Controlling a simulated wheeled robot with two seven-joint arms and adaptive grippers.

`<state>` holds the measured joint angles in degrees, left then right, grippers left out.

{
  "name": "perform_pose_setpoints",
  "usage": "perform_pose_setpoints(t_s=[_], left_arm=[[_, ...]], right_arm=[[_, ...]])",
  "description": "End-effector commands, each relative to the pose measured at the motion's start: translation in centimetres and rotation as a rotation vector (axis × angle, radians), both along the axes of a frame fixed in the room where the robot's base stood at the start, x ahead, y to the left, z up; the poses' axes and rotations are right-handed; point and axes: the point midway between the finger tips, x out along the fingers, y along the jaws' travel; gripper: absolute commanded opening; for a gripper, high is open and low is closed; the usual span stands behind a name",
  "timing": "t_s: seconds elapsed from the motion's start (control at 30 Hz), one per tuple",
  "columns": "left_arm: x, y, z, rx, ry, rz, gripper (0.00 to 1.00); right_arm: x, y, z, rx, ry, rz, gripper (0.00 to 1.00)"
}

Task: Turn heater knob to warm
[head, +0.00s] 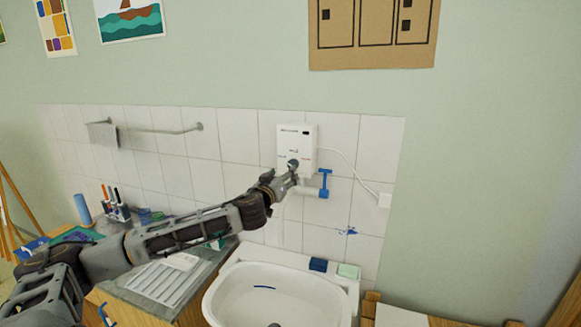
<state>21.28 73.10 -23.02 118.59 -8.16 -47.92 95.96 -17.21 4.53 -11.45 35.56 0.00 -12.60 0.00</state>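The heater is a small white box (297,138) on the tiled wall above the sink, with small markings on its front. Its knob (293,162) shows as a dark round shape low on the front, partly covered by my gripper. My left arm reaches in from the left, and my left gripper (292,174) is right at the knob, its fingertips pointing up at it. The fingers are too small and overlapped to tell whether they are open or shut, or whether they touch the knob. The knob's setting cannot be read. My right gripper is not in view.
A blue-handled tap (325,183) sticks out just right of my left gripper. The white sink (225,292) lies below, with a dark blue sponge (318,265) and a pale green soap block (348,271) on its back ledge.

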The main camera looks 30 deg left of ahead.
Motion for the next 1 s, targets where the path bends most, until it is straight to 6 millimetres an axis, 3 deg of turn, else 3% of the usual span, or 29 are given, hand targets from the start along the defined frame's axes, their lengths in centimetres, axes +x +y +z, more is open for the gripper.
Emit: perform_pose_setpoints(t_s=[1.0], left_arm=[[7.1,1.8,0.2,-0.001,-0.001,0.001,0.58]], right_arm=[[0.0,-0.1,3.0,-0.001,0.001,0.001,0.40]])
